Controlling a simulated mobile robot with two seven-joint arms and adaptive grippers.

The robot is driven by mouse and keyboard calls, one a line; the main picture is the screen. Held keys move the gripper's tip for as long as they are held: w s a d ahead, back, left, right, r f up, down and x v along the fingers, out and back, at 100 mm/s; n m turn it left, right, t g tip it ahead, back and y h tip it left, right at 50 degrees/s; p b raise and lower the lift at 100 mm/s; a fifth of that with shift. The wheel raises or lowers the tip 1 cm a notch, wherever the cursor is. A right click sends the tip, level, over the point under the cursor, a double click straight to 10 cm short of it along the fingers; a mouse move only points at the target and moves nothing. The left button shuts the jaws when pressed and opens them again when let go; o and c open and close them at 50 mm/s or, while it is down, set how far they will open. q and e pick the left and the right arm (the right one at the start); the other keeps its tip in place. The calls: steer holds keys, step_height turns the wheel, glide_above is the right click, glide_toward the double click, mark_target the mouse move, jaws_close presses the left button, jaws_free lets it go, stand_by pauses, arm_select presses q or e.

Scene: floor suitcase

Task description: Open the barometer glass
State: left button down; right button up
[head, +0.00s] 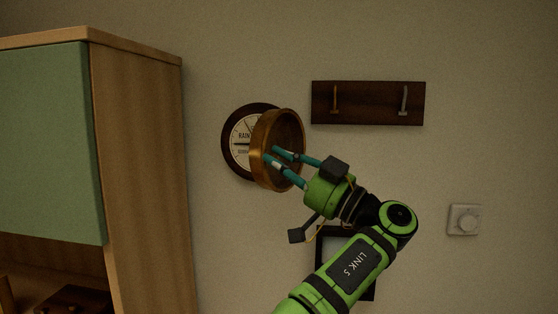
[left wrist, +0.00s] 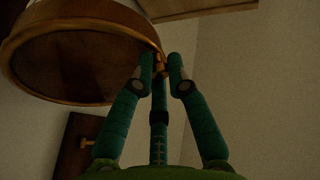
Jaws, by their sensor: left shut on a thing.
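The barometer (head: 235,127) hangs on the wall, its pale dial partly covered by the glass. The glass (head: 260,132), in a round brass rim, stands swung out from the dial at an angle, partly open. In the left wrist view the glass (left wrist: 80,65) shows at the upper left. My left gripper (head: 269,154) reaches it from the lower right. It is shut on the glass's small brass knob (left wrist: 160,68) at the rim, which the fingers partly hide. My right gripper is out of view.
A dark rack (head: 368,103) with two pegs is on the wall to the upper right. A wooden cabinet (head: 140,150) with a green door stands at the left. A small dial plate (head: 464,220) and a dark frame (head: 368,290) are lower right.

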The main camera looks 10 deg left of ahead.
arm_select(q)
steer(key=shift+r, duration=0.15)
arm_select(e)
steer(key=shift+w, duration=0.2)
arm_select(q)
steer(key=c, duration=1.5)
jaws_free()
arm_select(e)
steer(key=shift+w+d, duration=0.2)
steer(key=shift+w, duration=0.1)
